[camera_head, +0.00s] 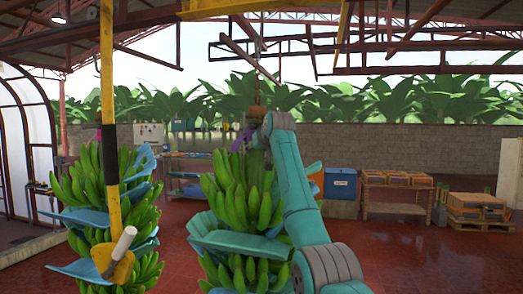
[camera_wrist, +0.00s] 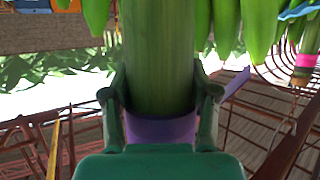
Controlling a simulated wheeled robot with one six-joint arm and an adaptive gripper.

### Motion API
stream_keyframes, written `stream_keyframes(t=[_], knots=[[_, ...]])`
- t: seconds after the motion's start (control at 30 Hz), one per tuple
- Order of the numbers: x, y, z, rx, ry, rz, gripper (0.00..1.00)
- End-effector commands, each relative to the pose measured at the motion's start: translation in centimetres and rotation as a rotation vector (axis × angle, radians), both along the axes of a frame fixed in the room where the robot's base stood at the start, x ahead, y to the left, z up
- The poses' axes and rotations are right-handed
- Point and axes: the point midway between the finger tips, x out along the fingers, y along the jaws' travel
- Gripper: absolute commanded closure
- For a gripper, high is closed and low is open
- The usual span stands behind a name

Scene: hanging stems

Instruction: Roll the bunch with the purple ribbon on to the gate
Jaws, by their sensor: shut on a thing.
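The bunch with the purple ribbon (camera_head: 240,195) hangs in the middle of the head view, green bananas with blue sheets between its tiers. Its purple ribbon (camera_head: 238,142) shows near the top of the stem, partly behind my arm. In the wrist view the thick green stem (camera_wrist: 158,50) stands between my fingers, with the purple ribbon (camera_wrist: 165,129) around it close to my palm. My gripper (camera_wrist: 160,95) is shut on this stem. In the head view my arm hides the gripper. I cannot tell for sure which part is the gate.
Another green bunch (camera_head: 90,195) hangs at the left. A yellow bar (camera_head: 108,80) with a black band and a pale cylinder (camera_head: 123,243) at its lower end hangs before it. Yellow beams (camera_head: 220,6) run overhead.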

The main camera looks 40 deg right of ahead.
Motion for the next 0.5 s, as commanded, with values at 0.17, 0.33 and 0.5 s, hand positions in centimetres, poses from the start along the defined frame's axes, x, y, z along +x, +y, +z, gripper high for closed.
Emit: stream_keyframes(t=[0.17, 0.33, 0.5], knots=[[0.05, -0.23, -0.17, -0.004, 0.003, -0.004, 1.00], [0.09, -0.17, -0.16, -0.003, 0.003, -0.004, 1.00], [0.12, -0.05, -0.14, -0.002, 0.002, -0.002, 0.16]])
